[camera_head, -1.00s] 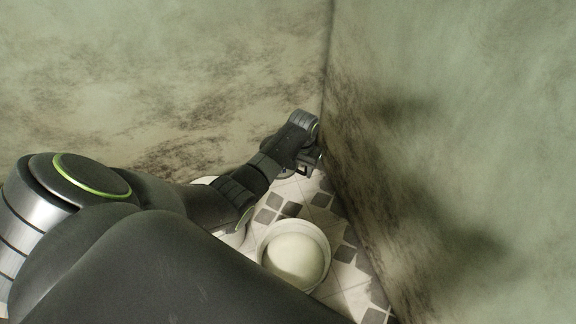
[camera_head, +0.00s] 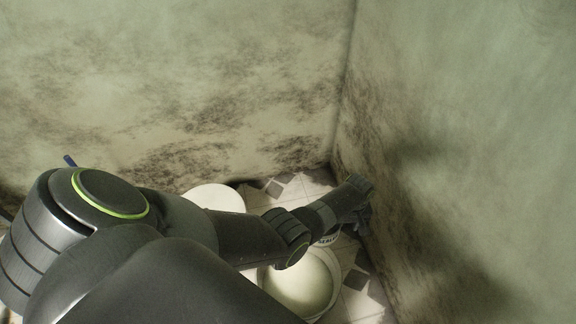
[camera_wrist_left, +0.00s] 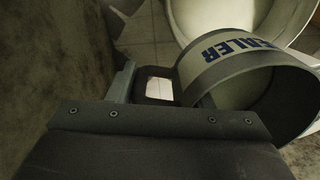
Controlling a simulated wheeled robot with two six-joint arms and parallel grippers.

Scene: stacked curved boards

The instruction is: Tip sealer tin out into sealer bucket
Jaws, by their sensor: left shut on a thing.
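My left gripper (camera_head: 362,208) is shut on the handle of the sealer tin (camera_head: 328,240), near the wall corner. In the left wrist view the tin (camera_wrist_left: 222,58) is a pale cylinder with a grey rim and blue lettering. Its dark handle sits at my left gripper (camera_wrist_left: 150,86), and its mouth faces lower right in that picture. I cannot tell how far it is tipped or what it holds. The sealer bucket (camera_head: 308,285) is white and round, stands on the floor, and is partly hidden by my arm. It seems to show at the wrist view's top right (camera_wrist_left: 215,14).
Stained greenish walls meet in a corner just beyond my gripper; the right wall (camera_head: 450,180) is close to it. Another white round thing (camera_head: 215,196) stands behind my arm. The floor has white and grey tiles (camera_head: 300,185).

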